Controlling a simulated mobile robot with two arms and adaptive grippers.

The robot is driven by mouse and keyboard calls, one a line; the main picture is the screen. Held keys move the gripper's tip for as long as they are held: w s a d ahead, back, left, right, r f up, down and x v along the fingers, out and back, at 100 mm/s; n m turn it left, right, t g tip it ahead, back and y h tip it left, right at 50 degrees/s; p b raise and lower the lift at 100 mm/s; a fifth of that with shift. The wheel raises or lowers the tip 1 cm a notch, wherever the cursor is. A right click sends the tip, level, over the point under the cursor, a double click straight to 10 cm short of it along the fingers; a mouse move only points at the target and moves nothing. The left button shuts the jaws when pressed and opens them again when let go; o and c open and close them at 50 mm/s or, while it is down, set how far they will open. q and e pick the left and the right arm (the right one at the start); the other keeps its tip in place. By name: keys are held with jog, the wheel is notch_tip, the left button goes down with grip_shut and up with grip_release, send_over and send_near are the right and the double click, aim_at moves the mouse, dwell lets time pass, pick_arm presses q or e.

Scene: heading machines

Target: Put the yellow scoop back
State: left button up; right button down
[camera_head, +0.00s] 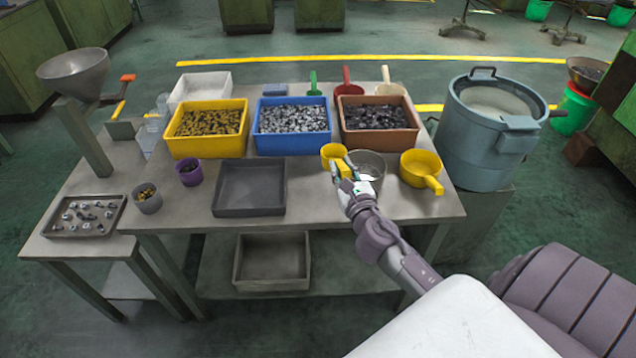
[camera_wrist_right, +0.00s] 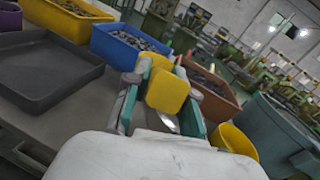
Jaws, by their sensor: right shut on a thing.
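A small yellow scoop (camera_head: 333,151) is held by my right gripper (camera_head: 343,168) above the front right of the metal table. In the right wrist view the scoop (camera_wrist_right: 167,90) sits between the two fingers of the gripper (camera_wrist_right: 158,80), which are shut on it. A second, larger yellow scoop (camera_head: 418,164) lies on the table to the right, its handle toward the front right. It also shows in part in the right wrist view (camera_wrist_right: 235,142). My left gripper is not in view.
Yellow (camera_head: 207,145), blue (camera_head: 292,140) and orange-brown (camera_head: 378,137) bins of parts line the table's back. A grey round pan (camera_head: 369,163) is beside my gripper. An empty dark tray (camera_head: 250,205) is left. A large blue-grey drum (camera_head: 480,140) stands right. Bare tabletop shows in front.

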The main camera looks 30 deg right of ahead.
jog(key=w+d+m+g+h+b, duration=0.1)
jog(key=w+d+m+h, duration=0.15)
jog(key=d, duration=0.55)
jog(key=shift+n, duration=0.35)
jog(key=w+a+f+b, duration=0.1)
jog(key=w+a+f, duration=0.1)
jog(key=a, duration=0.1)
jog(key=w+a+f+b, duration=0.1)
jog(key=w+a+f, duration=0.1)
jog(key=a, duration=0.1)
jog(key=w+a+f+b, duration=0.1)
jog(key=w+a+f, duration=0.1)
jog(key=a, duration=0.2)
jog(key=shift+f, duration=0.25)
pick_arm(q)
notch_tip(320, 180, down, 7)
jog(key=b, duration=0.2)
pick_arm(e)
jog(key=shift+a+f, duration=0.1)
jog(key=shift+f, duration=1.85)
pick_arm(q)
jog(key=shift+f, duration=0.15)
pick_arm(e)
jog(key=shift+f, duration=0.1)
jog(key=c, duration=1)
grip_release()
